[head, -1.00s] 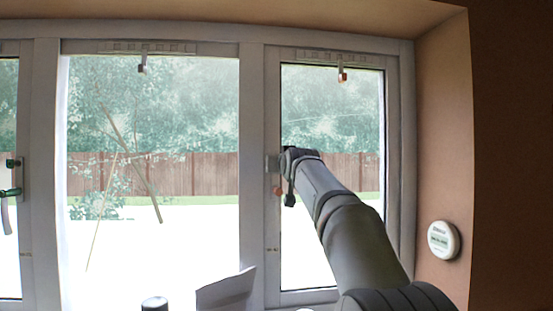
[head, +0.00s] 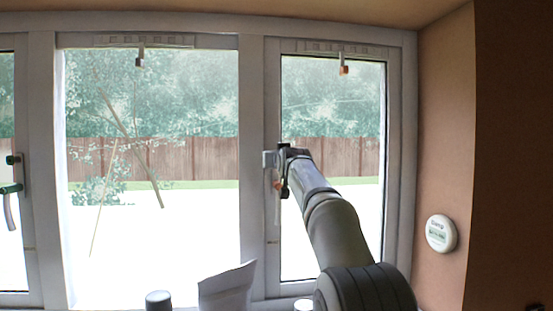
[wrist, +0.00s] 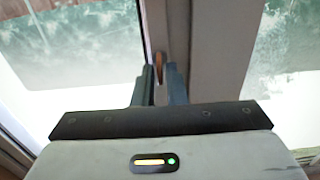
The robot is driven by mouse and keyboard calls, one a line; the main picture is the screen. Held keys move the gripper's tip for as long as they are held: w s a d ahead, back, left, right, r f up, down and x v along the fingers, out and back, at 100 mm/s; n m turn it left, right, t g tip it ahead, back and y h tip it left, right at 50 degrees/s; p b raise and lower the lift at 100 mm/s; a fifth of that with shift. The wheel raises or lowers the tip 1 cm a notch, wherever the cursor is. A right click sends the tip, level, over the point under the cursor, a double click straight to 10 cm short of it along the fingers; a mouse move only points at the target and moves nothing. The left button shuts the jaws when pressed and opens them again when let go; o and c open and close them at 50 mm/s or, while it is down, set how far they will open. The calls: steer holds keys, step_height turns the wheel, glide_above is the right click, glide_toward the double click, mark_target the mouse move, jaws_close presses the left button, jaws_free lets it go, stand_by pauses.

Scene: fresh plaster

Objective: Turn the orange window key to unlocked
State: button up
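The orange window key (wrist: 158,68) shows in the wrist view between the two fingertips of my gripper (wrist: 159,78). The fingers are close together, one on each side of the key, with almost no gap at the tips. In the head view the key (head: 277,185) is a small orange spot on the frame of the right window, just left of my gripper (head: 284,170). A pale handle (head: 270,160) sits beside the gripper on the same frame. The key's lock position cannot be read.
Another handle (head: 11,189) is on the left window. Stay catches with orange (head: 343,70) and dark (head: 139,62) ends hang from the top frame. A round white device (head: 441,233) is on the right wall. A pale paper-like object (head: 228,288) and dark cylinder (head: 158,300) stand below.

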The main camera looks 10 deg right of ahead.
jaws_close()
steer(key=shift+a, duration=0.1)
steer(key=shift+m, duration=2)
steer(key=m, duration=0.4)
steer(key=shift+d+f+m, duration=0.1)
steer(key=shift+d+m, duration=0.1)
steer(key=shift+m, duration=0.1)
steer(key=m, duration=0.4)
steer(key=shift+f, duration=0.1)
steer(key=m, duration=0.5)
steer(key=shift+f, duration=0.1)
steer(key=shift+m, duration=0.3)
